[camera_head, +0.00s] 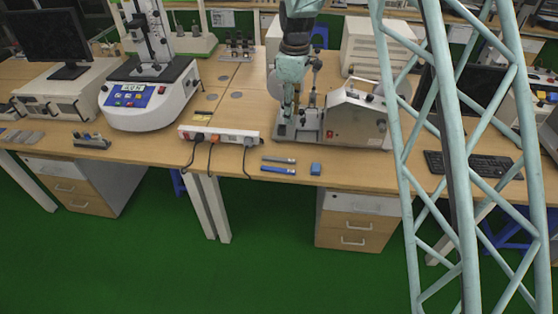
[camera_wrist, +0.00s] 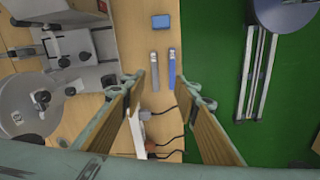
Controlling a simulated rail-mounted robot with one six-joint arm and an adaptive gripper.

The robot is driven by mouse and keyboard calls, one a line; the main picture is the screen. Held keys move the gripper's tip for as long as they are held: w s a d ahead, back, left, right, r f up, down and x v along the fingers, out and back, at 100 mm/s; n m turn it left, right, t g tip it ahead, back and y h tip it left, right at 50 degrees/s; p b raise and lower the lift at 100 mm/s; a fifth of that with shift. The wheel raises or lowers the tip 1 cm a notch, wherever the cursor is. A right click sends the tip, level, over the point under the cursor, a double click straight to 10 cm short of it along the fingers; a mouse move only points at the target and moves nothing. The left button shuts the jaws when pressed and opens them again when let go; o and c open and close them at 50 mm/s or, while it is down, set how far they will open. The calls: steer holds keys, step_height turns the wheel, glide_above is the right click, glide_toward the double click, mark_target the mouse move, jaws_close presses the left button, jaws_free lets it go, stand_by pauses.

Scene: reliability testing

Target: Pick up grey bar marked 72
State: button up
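A slim grey bar (camera_head: 278,160) lies flat near the front edge of the wooden bench, just behind a blue bar (camera_head: 278,170). No number can be read on it at this size. In the wrist view the grey bar (camera_wrist: 154,70) lies left of and parallel to the blue bar (camera_wrist: 172,67), with a gap between them. A small blue block (camera_head: 315,168) lies to their right in the head view. My gripper (camera_wrist: 168,87) is open and empty, its two fingers spread wide on either side of the bars in the wrist view. No contact with either bar shows.
A white power strip (camera_head: 219,136) with plugs and hanging cables is left of the bars. A grey bench machine (camera_head: 357,117) stands behind them to the right. A tester with a blue panel (camera_head: 131,95) and other small bars (camera_head: 20,136) are further left.

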steer(key=w+a+f+n, duration=0.1)
steer(key=w+a+f, duration=0.1)
steer(key=f, duration=0.4)
steer(key=w+a+f+n, duration=0.1)
steer(key=a+f, duration=0.2)
steer(key=f, duration=0.3)
steer(key=shift+w+g, duration=0.3)
steer(key=shift+w, duration=0.1)
steer(key=shift+f, duration=0.2)
glide_above(278, 158)
steer(key=shift+s+d+f, duration=0.1)
steer(key=shift+s+f, duration=0.05)
steer(key=shift+f, duration=4)
steer(key=shift+f, duration=0.1)
steer(key=shift+f, duration=2.5)
steer(key=shift+c, duration=0.3)
steer(key=c, duration=0.8)
